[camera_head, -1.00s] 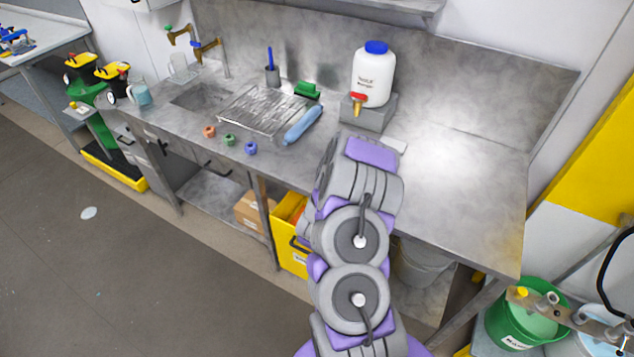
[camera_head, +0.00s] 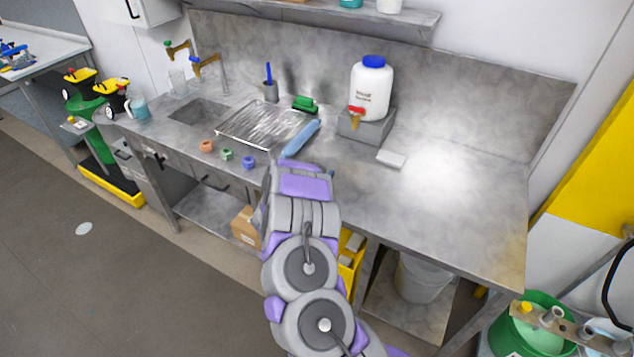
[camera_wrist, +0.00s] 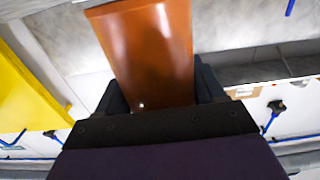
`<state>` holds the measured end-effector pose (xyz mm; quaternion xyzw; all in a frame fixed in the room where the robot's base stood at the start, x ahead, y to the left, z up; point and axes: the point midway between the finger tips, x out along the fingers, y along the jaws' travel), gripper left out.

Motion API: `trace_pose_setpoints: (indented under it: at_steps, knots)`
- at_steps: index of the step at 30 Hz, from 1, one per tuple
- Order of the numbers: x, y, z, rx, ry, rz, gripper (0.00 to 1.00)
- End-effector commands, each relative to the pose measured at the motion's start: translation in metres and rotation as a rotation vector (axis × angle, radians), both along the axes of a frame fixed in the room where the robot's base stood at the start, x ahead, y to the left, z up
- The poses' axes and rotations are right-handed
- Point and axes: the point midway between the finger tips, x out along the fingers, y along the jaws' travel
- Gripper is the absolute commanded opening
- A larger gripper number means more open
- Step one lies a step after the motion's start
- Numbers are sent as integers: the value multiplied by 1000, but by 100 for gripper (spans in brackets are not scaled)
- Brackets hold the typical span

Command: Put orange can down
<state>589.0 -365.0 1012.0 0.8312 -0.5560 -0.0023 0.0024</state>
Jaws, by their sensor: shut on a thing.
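The orange can (camera_wrist: 150,50) fills the upper middle of the wrist view, with its far end cut off by the top edge. My gripper (camera_wrist: 158,90) is shut on it, with a dark finger on each side. In the head view my arm reaches up to the front edge of the steel counter (camera_head: 440,215). There the can and the fingers are hidden behind my own arm. I cannot tell from these frames whether the can touches the counter.
A drain rack (camera_head: 262,124), a light-blue roll (camera_head: 300,138) and small coloured rings (camera_head: 227,154) lie left. A white pad (camera_head: 391,158) lies right. The counter's right part is clear.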

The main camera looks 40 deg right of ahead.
Motion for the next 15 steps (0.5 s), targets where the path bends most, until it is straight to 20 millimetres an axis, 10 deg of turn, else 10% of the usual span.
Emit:
trace_pose_setpoints:
  at_steps: [15]
  knots:
    - [6,1,-36,0,0,2,36]
